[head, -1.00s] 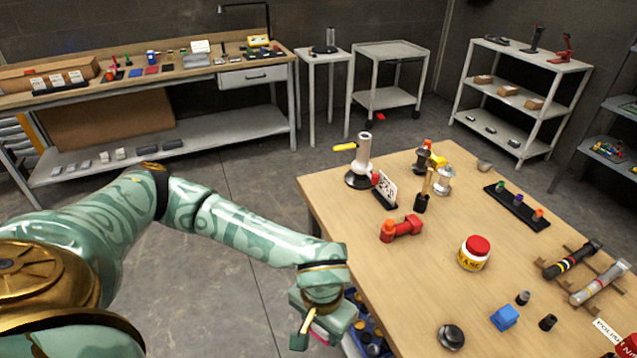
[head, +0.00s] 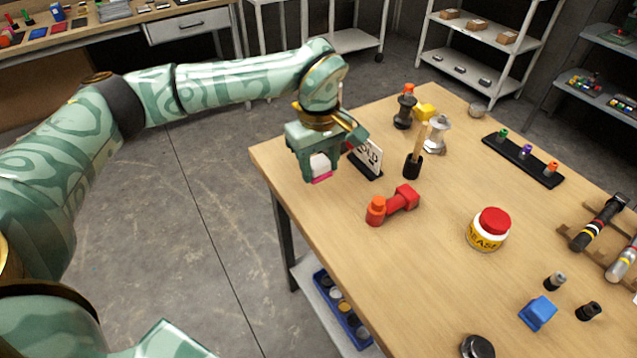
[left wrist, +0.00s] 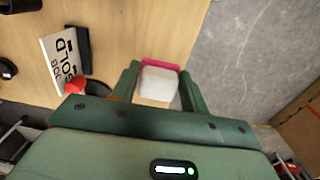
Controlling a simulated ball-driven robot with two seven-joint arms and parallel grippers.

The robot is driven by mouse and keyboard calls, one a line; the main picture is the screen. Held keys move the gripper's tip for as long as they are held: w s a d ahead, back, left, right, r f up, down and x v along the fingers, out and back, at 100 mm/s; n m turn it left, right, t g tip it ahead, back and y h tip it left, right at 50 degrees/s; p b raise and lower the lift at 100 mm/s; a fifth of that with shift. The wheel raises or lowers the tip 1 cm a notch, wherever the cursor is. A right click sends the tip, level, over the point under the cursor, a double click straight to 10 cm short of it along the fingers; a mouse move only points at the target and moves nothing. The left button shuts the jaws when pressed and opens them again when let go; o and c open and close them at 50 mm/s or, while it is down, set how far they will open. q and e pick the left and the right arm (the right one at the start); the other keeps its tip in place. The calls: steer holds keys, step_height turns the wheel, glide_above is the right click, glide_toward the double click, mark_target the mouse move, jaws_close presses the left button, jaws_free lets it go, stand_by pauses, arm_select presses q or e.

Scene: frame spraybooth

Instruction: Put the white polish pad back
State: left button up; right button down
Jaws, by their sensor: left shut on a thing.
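The white polish pad (head: 320,163) is a small white block with a pink edge. My left gripper (head: 318,172) is shut on it and holds it in the air by the far left edge of the wooden table (head: 420,285). In the left wrist view the pad (left wrist: 157,84) sits between the two green fingers of my left gripper (left wrist: 160,88), with its pink side on the far face. The gripper partly hides the pad in the head view. My right gripper is not in view.
A sign card (head: 366,158) stands close to the right of my left gripper. A red dumbbell-shaped part (head: 393,204), a grease jar (head: 488,229) and a black rack (head: 523,160) stand on the table. A blue tray (head: 322,284) with several round items is on the lower shelf.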

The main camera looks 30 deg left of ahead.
arm_select(q)
steer(key=b, duration=0.1)
glide_above(318, 191)
steer(key=f, duration=0.3)
steer(key=s+f, duration=0.1)
steer(key=shift+d+f, duration=0.3)
steer(key=shift+f, duration=0.1)
steer(key=shift+w+a+f+b, duration=0.2)
steer(key=shift+w+f+b, duration=0.1)
steer(key=shift+f, duration=0.1)
step_height(318, 191, down, 4)
steer(key=shift+w+a+r+b, duration=0.1)
steer(key=shift+w+r+b, duration=0.1)
steer(key=shift+b, duration=0.55)
steer(key=shift+r, duration=0.15)
steer(key=o, duration=1)
steer(key=shift+c, duration=0.2)
